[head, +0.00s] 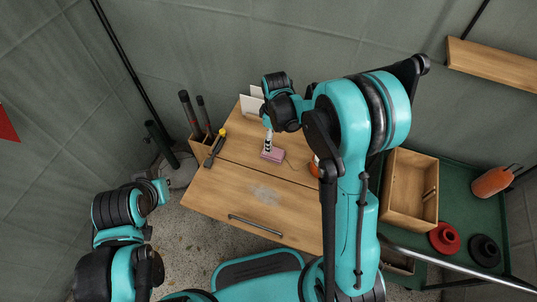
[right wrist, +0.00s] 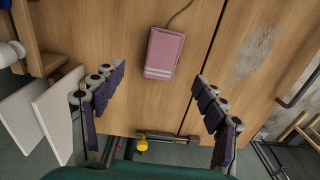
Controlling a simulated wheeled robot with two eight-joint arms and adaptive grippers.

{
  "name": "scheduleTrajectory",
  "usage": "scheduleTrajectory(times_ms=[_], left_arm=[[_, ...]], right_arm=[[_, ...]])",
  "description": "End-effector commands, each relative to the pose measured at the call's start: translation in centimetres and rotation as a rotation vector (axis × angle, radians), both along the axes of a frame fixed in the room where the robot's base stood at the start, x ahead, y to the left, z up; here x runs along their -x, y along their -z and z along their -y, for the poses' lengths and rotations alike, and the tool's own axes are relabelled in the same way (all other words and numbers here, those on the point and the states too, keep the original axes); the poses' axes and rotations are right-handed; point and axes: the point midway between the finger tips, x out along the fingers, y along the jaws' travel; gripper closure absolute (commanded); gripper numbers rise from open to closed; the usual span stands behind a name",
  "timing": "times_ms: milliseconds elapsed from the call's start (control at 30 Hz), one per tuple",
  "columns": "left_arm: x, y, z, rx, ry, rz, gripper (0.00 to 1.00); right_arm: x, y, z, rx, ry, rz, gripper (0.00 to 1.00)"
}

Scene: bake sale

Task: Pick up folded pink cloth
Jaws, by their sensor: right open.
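The folded pink cloth (right wrist: 163,53) lies flat on the wooden tabletop in the right wrist view, with pale stripes along one end and a thin dark cord at its far end. In the head view the cloth (head: 272,155) shows just below the right gripper. My right gripper (head: 268,132) is open and empty above the table. In the right wrist view its fingers (right wrist: 159,82) spread to either side, with the cloth ahead between them, untouched. Parts of my left arm show at the lower left of the head view, but its fingers do not.
A dark tool with a yellow end (head: 216,147) lies left of the cloth. White panels (right wrist: 60,108) stand at the table's edge. A wooden box (head: 408,188), a red round object (head: 444,238) and an orange canister (head: 492,181) are at the right. The tabletop's front is clear.

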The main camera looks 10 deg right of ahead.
Motion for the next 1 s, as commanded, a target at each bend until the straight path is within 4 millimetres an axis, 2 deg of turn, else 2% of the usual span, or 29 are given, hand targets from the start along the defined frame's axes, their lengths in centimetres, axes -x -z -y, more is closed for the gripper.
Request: scheduleTrajectory(times_ms=[200,367,600,867,1000], left_arm=[[0.0,1.0,0.0,0.0,0.0,0.0,1.0],[0.0,1.8,0.0,0.0,0.0,0.0,1.0],[0.0,3.8,0.0,0.0,0.0,0.0,1.0],[0.0,3.7,0.0,0.0,0.0,0.0,1.0],[0.0,3.7,0.0,0.0,0.0,0.0,1.0]], right_arm=[[0.0,2.6,0.0,0.001,-0.006,-0.004,0.28],[0.1,4.0,-0.2,0.0,-0.005,-0.004,0.28],[0.3,7.6,-0.4,0.0,-0.004,-0.003,0.28],[0.4,7.9,-0.4,0.0,-0.003,-0.003,0.28],[0.4,7.9,-0.4,0.0,-0.003,-0.003,0.62]])
